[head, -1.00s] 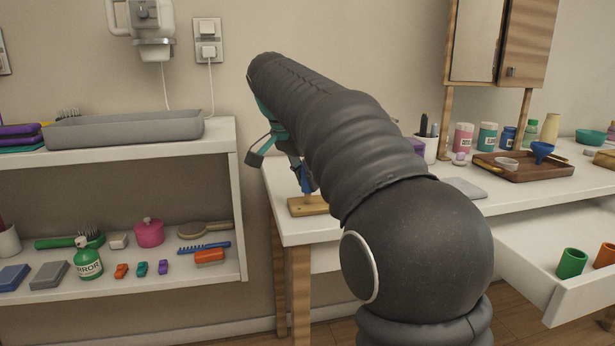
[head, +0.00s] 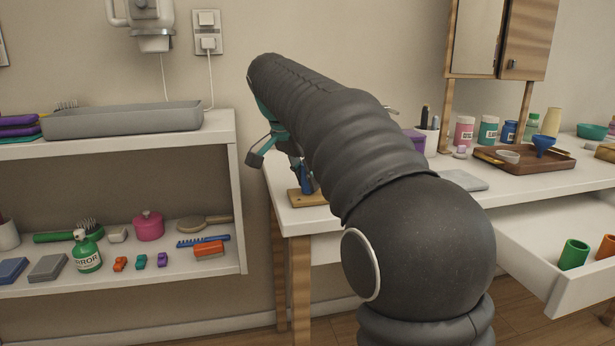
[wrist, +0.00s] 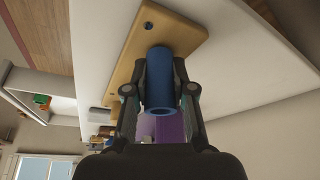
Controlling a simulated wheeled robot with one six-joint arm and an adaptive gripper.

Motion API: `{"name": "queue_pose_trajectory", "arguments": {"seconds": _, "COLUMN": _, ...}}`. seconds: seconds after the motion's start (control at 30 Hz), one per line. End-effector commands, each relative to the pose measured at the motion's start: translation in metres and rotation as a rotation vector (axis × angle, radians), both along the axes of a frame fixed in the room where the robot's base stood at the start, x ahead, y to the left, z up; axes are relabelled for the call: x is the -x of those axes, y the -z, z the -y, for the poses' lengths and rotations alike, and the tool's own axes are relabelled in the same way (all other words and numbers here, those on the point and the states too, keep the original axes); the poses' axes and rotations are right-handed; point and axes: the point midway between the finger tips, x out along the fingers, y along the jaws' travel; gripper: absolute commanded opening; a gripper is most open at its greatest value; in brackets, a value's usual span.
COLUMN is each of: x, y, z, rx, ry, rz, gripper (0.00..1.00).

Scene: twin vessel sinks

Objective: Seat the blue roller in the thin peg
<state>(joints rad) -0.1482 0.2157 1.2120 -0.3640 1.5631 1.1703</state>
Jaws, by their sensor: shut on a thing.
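The blue roller (wrist: 160,85) is a hollow upright cylinder, its open near end facing the wrist camera. My gripper (wrist: 165,92) is shut on it, one finger on each side. The roller's far end meets the wooden board (wrist: 188,35) in the wrist view. A small dark blue spot (wrist: 148,25), perhaps a peg or hole, shows near one end of the board. In the head view the roller (head: 306,182) stands at the board (head: 300,200), partly behind my arm. Any peg under the roller is hidden, so I cannot tell whether the roller is around one.
The board lies near the left corner of the white counter (head: 360,217). A purple container (head: 413,141), a grey slab (head: 464,180) and a wooden tray (head: 520,163) are farther right. An open drawer (head: 530,260) holds green and orange cups. A shelf (head: 130,285) stands left.

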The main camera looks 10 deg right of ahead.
Motion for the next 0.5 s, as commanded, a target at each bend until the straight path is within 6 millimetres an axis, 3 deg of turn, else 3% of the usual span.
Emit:
{"name": "queue_pose_trajectory", "arguments": {"seconds": 0.23, "x": 0.0001, "y": 0.0061, "z": 0.0001, "rx": 0.000, "ry": 0.000, "rz": 0.000, "gripper": 0.07}}
{"name": "queue_pose_trajectory", "arguments": {"seconds": 0.27, "x": 0.0001, "y": 0.0053, "z": 0.0000, "rx": 0.000, "ry": 0.000, "rz": 0.000, "gripper": 0.29}}
{"name": "queue_pose_trajectory", "arguments": {"seconds": 0.37, "x": 0.0001, "y": 0.0049, "z": 0.0000, "rx": 0.000, "ry": 0.000, "rz": 0.000, "gripper": 0.53}}
{"name": "queue_pose_trajectory", "arguments": {"seconds": 0.5, "x": 0.0000, "y": 0.0049, "z": 0.0000, "rx": 0.000, "ry": 0.000, "rz": 0.000, "gripper": 0.53}}
